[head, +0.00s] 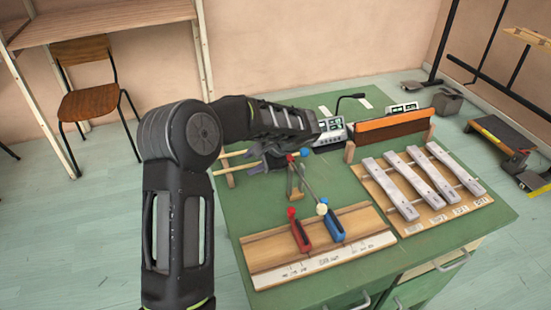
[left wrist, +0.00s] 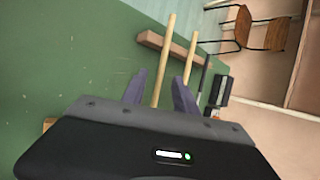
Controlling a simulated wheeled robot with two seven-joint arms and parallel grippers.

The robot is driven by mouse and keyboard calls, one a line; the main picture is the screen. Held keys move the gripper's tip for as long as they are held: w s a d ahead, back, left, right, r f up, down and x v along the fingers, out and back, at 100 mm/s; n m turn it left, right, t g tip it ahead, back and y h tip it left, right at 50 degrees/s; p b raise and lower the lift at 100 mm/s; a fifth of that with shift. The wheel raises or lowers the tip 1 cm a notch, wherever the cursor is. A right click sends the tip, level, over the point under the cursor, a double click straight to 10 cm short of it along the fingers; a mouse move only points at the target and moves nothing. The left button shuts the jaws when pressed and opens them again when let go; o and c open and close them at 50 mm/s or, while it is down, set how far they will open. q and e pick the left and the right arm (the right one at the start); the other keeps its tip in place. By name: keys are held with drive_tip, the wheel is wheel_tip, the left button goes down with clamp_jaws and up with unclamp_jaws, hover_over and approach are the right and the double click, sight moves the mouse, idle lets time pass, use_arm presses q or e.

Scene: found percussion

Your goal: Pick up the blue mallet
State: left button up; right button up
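Two pale wooden mallet sticks (head: 234,167) lie side by side with their left ends on a small wooden rest (head: 229,178). A blue ball head (head: 304,153) and a red ball head (head: 290,157) show just right of my left gripper (head: 258,163). The gripper hides the middle of both sticks, so which stick carries the blue head is unclear. In the left wrist view my gripper's fingers (left wrist: 160,95) are apart. One stick (left wrist: 163,65) runs between them; the other stick (left wrist: 190,55) passes behind the right finger. Contact is not clear. My right gripper is out of view.
A wooden board (head: 270,258) holds a red piece (head: 299,232) and a blue piece (head: 333,226). Grey metal bars (head: 410,180) lie on a frame at right. An orange-brown panel (head: 392,128) and a grey device (head: 330,132) stand behind. Green tabletop (head: 235,218) is clear at front left.

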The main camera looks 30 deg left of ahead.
use_arm(q)
drive_tip(key=shift+x, duration=1)
drive_tip(key=shift+c, duration=0.5)
clamp_jaws()
idle(0.5)
